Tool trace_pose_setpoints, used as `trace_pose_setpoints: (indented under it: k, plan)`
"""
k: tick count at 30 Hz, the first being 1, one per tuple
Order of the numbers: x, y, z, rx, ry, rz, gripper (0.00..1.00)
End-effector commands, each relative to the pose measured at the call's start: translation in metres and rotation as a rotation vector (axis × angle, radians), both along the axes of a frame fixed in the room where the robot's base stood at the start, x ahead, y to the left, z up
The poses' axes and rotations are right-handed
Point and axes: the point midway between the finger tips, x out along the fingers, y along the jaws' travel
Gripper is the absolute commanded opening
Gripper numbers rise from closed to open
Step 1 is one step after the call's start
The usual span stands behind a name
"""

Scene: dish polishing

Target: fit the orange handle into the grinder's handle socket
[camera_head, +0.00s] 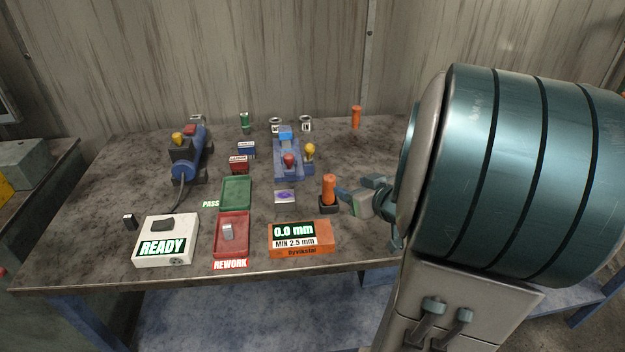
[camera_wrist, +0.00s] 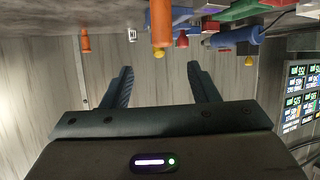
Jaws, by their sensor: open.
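An orange handle (camera_head: 328,188) stands upright in a small black holder (camera_head: 329,206) near the front right of the table. My gripper (camera_head: 346,193) is just right of it, low over the table, with its fingers pointing left toward it. In the wrist view, which looks upside down, my open, empty gripper (camera_wrist: 160,72) has the orange handle (camera_wrist: 161,24) beyond its fingertips, centred between them. The blue grinder (camera_head: 190,158) lies at the table's left with a cable; it also shows in the wrist view (camera_wrist: 236,37). Its handle socket is too small to make out.
A second orange handle (camera_head: 356,117) stands at the back right. A blue fixture (camera_head: 290,160) with red and yellow knobs, a green tray (camera_head: 236,180) and a red tray (camera_head: 231,217) lie between. An orange gauge block (camera_head: 310,250) is at the front edge.

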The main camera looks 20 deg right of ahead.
Motion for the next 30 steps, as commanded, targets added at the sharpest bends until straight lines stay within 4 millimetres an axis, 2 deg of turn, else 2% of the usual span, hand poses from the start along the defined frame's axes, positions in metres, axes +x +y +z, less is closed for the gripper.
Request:
trace_pose_setpoints:
  k: [4,8,14,22,30]
  plan:
    - [-0.001,0.003,-0.004,0.029,-0.010,0.030,0.54]
    - [0.007,0.005,-0.004,0.034,-0.011,0.036,0.54]
    - [0.023,0.007,-0.011,0.032,-0.010,0.035,0.54]
    - [0.065,0.011,-0.032,0.029,-0.011,0.036,0.54]
    - [0.079,0.012,-0.038,0.029,-0.012,0.032,0.54]
